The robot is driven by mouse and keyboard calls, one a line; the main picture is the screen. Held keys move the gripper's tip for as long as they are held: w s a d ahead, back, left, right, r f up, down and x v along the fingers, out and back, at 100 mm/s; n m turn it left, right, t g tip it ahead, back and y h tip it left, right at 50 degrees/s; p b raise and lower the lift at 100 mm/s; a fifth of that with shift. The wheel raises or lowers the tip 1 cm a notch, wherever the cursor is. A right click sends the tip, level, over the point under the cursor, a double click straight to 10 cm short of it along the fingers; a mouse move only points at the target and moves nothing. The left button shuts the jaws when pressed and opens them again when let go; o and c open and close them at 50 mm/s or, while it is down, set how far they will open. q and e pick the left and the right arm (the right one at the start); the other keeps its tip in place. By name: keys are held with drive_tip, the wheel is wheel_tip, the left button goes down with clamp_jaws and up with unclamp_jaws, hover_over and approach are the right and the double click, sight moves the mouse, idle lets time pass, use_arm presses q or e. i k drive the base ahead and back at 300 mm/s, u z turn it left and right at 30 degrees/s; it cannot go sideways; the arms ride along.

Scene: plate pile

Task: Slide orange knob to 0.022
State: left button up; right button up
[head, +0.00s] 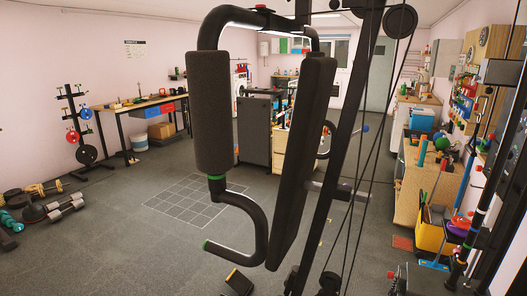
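A large black exercise machine fills the middle of the head view, with a padded arm roller (212,120), a long tilted back pad (302,150) and a curved handle (262,225) with a green end. I cannot make out an orange knob with certainty. A small reddish spot (390,274) shows low at the right, too small to identify. Neither of my grippers is in view.
Dumbbells (60,208) and a weight rack (80,135) stand at the left. A workbench (140,105) is behind them. A yellow bin (432,232) and wooden cabinets (412,190) line the right. Floor with a white grid (190,200) is clear at left centre.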

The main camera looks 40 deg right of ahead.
sight(479, 168)
drive_tip(key=i, duration=4.7)
drive_tip(key=z, duration=2.8)
drive_tip(key=i, duration=4)
drive_tip(key=z, duration=1.75)
drive_tip(key=i, duration=0.15)
drive_tip(key=z, duration=0.15)
